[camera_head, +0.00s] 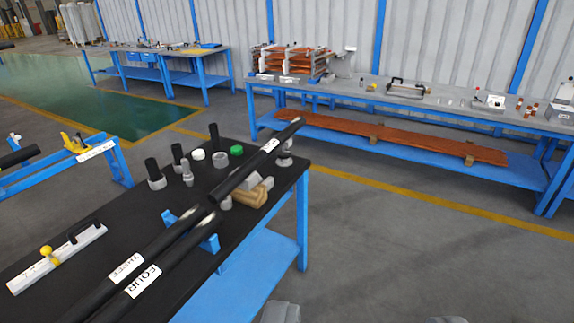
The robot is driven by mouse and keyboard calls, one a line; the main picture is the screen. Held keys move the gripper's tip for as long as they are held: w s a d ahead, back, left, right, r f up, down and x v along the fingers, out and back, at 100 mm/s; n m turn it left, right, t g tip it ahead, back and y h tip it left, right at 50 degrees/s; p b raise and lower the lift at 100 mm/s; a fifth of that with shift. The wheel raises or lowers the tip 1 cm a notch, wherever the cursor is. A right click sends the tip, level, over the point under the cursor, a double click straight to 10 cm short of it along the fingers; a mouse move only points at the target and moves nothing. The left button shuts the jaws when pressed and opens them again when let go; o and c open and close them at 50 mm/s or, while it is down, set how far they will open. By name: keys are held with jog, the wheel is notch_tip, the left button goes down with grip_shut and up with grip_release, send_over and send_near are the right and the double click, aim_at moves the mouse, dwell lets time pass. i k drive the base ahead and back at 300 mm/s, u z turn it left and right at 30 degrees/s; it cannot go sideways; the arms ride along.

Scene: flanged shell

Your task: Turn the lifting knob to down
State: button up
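No part in view is labelled as the lifting knob, and I cannot tell which one it is. A white bar (75,255) with a black handle and a small yellow ball knob (46,251) lies on the black-topped table at lower left. A yellow lever-like part (74,143) sits on a blue frame at the left edge. Two grey tips of my gripper (364,318) show at the bottom edge, wide apart with only floor between them. My gripper is away from the table, to its right, and touches nothing visible.
Long black tubes labelled THREE and FOUR (142,281) lie across the black-topped table (110,215), with several fittings behind. A blue workbench (375,95) with a wooden plank on its shelf stands at the back right. Grey floor (400,240) between them is clear.

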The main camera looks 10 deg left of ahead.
aim_at(287, 154)
jog(key=u, duration=0.05)
jog(key=i, duration=2.75)
jog(key=z, duration=0.1)
